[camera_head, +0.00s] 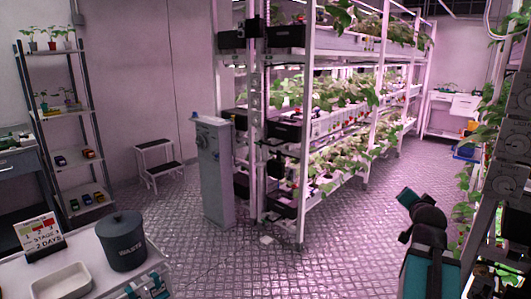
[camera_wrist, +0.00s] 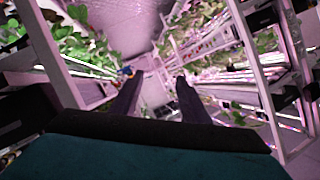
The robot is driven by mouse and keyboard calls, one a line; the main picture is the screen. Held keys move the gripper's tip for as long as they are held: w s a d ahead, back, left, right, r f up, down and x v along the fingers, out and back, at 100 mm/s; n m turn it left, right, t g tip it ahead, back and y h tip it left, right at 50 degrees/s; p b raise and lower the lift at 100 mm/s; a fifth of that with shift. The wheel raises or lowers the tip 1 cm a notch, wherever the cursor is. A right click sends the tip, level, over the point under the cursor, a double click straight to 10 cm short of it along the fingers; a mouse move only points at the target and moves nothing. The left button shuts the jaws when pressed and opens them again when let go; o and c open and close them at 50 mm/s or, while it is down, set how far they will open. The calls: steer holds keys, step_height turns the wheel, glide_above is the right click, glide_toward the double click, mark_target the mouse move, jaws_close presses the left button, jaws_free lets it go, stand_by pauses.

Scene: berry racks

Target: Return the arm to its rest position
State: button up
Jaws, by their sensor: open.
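My arm shows at the lower right of the head view, a dark and teal form in front of the floor near the right-hand rack. The fingers are not clear there. In the wrist view my gripper (camera_wrist: 155,92) has two dark fingers standing apart, with nothing between them. Beyond the fingers lies the aisle between plant racks, seen tilted. No held object shows.
A tall berry rack (camera_head: 306,150) fills the middle. Another plant rack (camera_head: 470,228) stands close on the right, beside my arm. At lower left a white table (camera_head: 98,262) bears a dark waste bin (camera_head: 122,243), a sign (camera_head: 40,234) and a white tray (camera_head: 62,282). Floor between is clear.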

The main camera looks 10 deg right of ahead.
steer(key=w+a+f+n+g+y+p, duration=0.15)
steer(key=w+a+f, duration=0.25)
steer(key=a+f, duration=0.55)
steer(key=w+a+f+n+g+y, duration=0.1)
steer(key=w+a+f+y, duration=0.35)
steer(key=f, duration=0.75)
steer(key=s+a+f+n+g+y+p, duration=0.1)
steer(key=s+a+f+n+g, duration=0.15)
steer(key=a+f, duration=0.7)
steer(key=s+a+f+n+g, duration=0.1)
steer(key=s+a+f, duration=0.3)
steer(key=a+f, duration=0.6)
steer(key=s+a+f+n+g+y+p, duration=0.1)
steer(key=s+a+f+n+g, duration=0.15)
steer(key=s+a+f, duration=0.45)
steer(key=s+a+f+n+g+y, duration=0.1)
steer(key=s+a+f+g, duration=0.25)
steer(key=s+f, duration=0.5)
steer(key=s+a+f+n+g, duration=0.1)
steer(key=s+f+n+g, duration=0.1)
steer(key=s, duration=0.7)
steer(key=s+a+f+n+g, duration=0.1)
steer(key=s+f+n+g, duration=0.1)
steer(key=s, duration=0.7)
steer(key=shift+s+a+f+g+h, duration=0.3)
steer(key=shift+a+f+g+h, duration=0.1)
steer(key=shift+f+g, duration=0.25)
